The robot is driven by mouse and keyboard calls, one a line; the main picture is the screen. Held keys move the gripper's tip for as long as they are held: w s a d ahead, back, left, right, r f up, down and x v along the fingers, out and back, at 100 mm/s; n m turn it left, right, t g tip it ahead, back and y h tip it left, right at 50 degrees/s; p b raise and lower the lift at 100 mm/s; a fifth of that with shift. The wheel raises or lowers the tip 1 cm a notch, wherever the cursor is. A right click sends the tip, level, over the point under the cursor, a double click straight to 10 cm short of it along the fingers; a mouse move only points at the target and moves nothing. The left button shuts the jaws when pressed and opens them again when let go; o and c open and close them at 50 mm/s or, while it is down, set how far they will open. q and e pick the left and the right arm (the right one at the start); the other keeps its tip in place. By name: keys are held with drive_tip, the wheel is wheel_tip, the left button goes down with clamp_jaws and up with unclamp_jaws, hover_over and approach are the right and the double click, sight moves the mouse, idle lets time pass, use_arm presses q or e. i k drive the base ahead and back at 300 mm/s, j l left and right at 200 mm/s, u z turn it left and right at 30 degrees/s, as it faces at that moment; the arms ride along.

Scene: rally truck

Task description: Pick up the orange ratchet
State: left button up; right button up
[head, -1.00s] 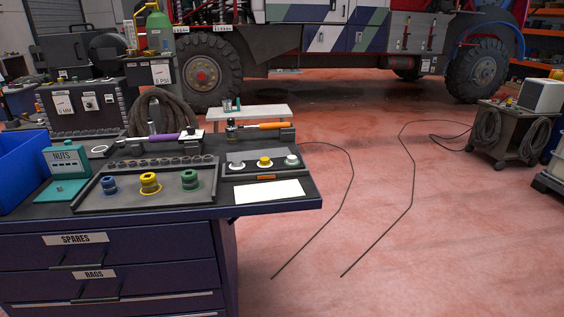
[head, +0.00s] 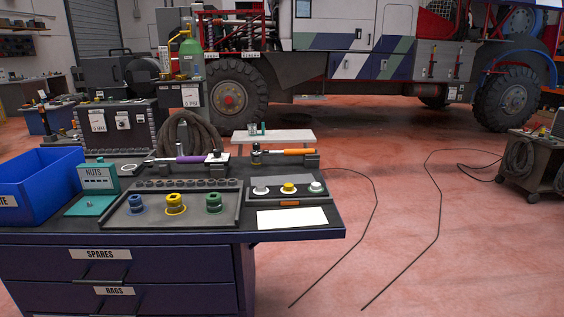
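The orange ratchet (head: 285,152) lies near the back right of the workbench top (head: 270,237). Its orange handle points right and its dark head (head: 257,154) is at the left. Its right end rests on or just behind a dark block (head: 311,160); I cannot tell which. Neither of my grippers shows in the head view.
A purple-handled tool (head: 190,159) lies left of the ratchet. In front are a tray with coloured spools (head: 224,222), a smaller tray with round pieces (head: 262,202) and white paper (head: 292,218). A blue bin (head: 40,185) stands left. Cables (head: 375,205) cross the open floor at right.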

sight(287, 153)
drive_tip(key=i+l, duration=0.2)
drive_tip(key=l, duration=0.15)
drive_tip(key=i+l, duration=0.45)
drive_tip(key=l, duration=0.3)
